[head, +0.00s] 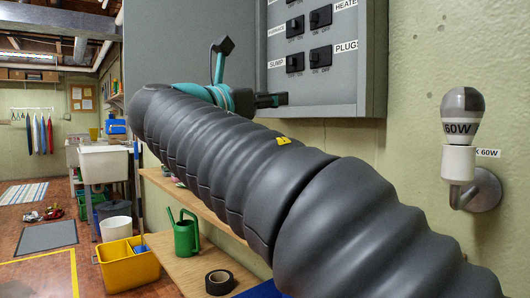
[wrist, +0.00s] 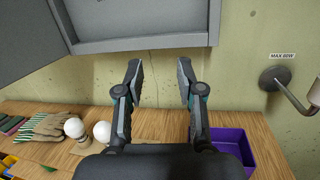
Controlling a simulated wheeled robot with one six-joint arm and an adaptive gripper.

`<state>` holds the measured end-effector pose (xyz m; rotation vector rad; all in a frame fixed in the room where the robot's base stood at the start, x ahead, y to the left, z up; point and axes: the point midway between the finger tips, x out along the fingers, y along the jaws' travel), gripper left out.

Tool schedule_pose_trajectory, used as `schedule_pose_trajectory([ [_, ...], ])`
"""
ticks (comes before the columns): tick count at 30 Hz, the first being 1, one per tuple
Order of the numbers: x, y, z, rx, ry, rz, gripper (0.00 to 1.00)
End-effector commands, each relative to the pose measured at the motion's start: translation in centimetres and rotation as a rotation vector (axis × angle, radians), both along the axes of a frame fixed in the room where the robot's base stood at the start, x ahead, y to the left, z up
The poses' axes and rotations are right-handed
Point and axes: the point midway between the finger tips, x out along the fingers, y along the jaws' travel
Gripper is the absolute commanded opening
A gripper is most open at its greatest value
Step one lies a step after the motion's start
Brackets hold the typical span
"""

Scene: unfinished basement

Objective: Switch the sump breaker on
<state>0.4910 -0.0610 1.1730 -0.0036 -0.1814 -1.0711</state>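The grey breaker panel (head: 342,88) hangs on the wall with several black switches in its face. The sump breaker (head: 295,63) is at its lower left, beside the label SUMP; its on or off position is too small to tell. My gripper (head: 272,99) is just below the sump breaker in the head view, partly hidden by my arm. In the wrist view my gripper (wrist: 160,70) is open and empty, its two fingers wide apart below the panel's lower edge (wrist: 140,42). The switches are not visible in the wrist view.
The panel's door (head: 165,45) stands open at the left. A lamp with a 60W bulb (head: 463,115) juts from the wall at right. Below is a wooden shelf (wrist: 165,125) with gloves (wrist: 45,127), white bulbs (wrist: 102,132) and a purple bin (wrist: 232,145).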

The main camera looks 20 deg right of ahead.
Motion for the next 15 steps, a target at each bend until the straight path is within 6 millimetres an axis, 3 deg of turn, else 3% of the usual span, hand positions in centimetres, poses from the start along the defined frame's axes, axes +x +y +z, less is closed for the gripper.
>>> schedule_pose_trajectory([
  [15, 1.3, -2.3, -8.0, 0.313, -0.02, 0.106, 0.38],
])
